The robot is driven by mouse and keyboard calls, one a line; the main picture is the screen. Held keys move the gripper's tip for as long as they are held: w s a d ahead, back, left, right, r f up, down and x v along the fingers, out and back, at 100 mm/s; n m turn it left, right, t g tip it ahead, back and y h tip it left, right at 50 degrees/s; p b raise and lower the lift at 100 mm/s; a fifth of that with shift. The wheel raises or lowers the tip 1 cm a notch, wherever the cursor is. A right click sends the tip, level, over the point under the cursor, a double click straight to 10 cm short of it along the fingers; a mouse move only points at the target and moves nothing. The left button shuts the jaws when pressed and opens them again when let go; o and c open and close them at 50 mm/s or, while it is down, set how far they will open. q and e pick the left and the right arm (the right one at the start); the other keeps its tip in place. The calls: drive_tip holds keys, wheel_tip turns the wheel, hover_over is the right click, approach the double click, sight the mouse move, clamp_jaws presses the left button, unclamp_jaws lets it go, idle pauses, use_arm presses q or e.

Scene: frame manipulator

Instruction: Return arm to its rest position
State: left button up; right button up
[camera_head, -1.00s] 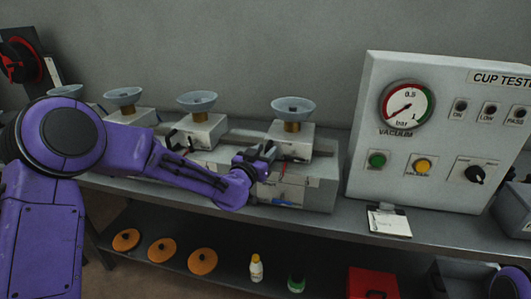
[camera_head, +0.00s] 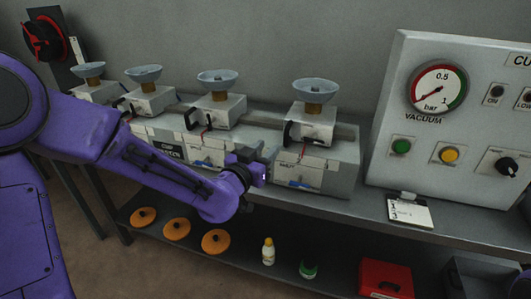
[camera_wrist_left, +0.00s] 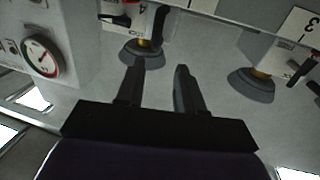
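My left arm (camera_head: 160,165) is purple and reaches in from the left, in front of the row of suction cup stations. My left gripper (camera_head: 262,172) is at the arm's end, in front of the rail below the rightmost cup station (camera_head: 312,122). In the left wrist view its two dark fingers (camera_wrist_left: 158,75) are apart with nothing between them. A grey cup (camera_wrist_left: 140,55) shows beyond the fingertips. My right gripper is out of view.
Several pale cups on white blocks stand in a row, the left ones near a red and black reel (camera_head: 48,38). A panel with a vacuum gauge (camera_head: 437,88) is at right. Orange discs (camera_head: 176,229), bottles (camera_head: 268,252) and a red box (camera_head: 385,278) sit on the lower shelf.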

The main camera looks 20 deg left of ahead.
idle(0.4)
use_arm(q)
drive_tip(key=s+a+f+n+g+y, duration=0.1)
drive_tip(key=s+a+f+n+g, duration=0.2)
drive_tip(key=f, duration=0.6)
drive_tip(key=s+f+n+g+y, duration=0.25)
drive_tip(key=s+f, duration=0.35)
drive_tip(key=f, duration=0.4)
drive_tip(key=s+a+f+n+g+y, duration=0.1)
drive_tip(key=s+a+f+n+g, duration=0.2)
drive_tip(key=f, duration=0.6)
drive_tip(key=s+f+g, duration=0.3)
drive_tip(key=s+f, duration=0.4)
drive_tip(key=s, duration=0.4)
drive_tip(key=s+f+g, duration=0.3)
drive_tip(key=s+f, duration=0.4)
drive_tip(key=s, duration=0.5)
drive_tip(key=shift+d+m, duration=0.15)
drive_tip(key=shift+m, duration=0.3)
drive_tip(key=shift+w, duration=0.1)
drive_tip(key=shift+c, duration=0.3)
